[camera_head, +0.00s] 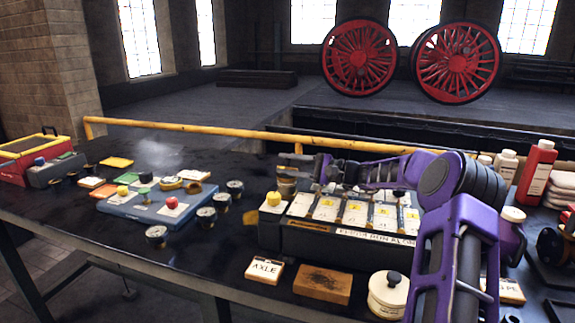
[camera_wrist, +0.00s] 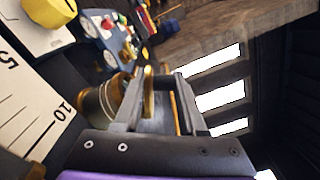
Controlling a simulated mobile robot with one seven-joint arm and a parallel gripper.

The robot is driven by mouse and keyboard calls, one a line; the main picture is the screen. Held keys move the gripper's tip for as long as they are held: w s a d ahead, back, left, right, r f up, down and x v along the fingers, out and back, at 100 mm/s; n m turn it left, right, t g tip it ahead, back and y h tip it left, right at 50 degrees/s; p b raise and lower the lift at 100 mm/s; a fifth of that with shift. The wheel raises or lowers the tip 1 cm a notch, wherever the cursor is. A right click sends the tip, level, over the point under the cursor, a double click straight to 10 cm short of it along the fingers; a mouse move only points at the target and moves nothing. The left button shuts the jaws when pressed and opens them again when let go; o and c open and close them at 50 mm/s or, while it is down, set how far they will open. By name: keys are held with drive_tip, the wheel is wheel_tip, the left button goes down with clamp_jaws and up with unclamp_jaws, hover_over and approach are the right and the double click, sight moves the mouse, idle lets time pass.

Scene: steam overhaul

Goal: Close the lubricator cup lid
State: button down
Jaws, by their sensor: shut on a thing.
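The lubricator cup (camera_head: 287,187) is a small brass-coloured cup at the back left of the dark block with numbered plates. In the wrist view the cup (camera_wrist: 105,99) is beside my fingers, on the left. My gripper (camera_head: 297,162) is just above the cup, reaching in from the right. In the wrist view my gripper (camera_wrist: 157,95) has a thin brass piece (camera_wrist: 148,92) between its fingers, seen edge-on; it looks like the cup's lid, raised. The jaws are shut on it. The hinge is hidden, and the lid cannot be made out in the head view.
A blue tray (camera_head: 155,207) and several round gauges (camera_head: 207,216) lie further left. A yellow rail (camera_head: 190,129) runs along the table's back edge. A white lidded pot (camera_head: 388,296) and an AXLE card (camera_head: 264,269) are in front.

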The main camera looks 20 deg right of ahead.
drive_tip(key=c, duration=0.6)
unclamp_jaws()
drive_tip(key=shift+f, duration=0.1)
drive_tip(key=shift+c, duration=0.2)
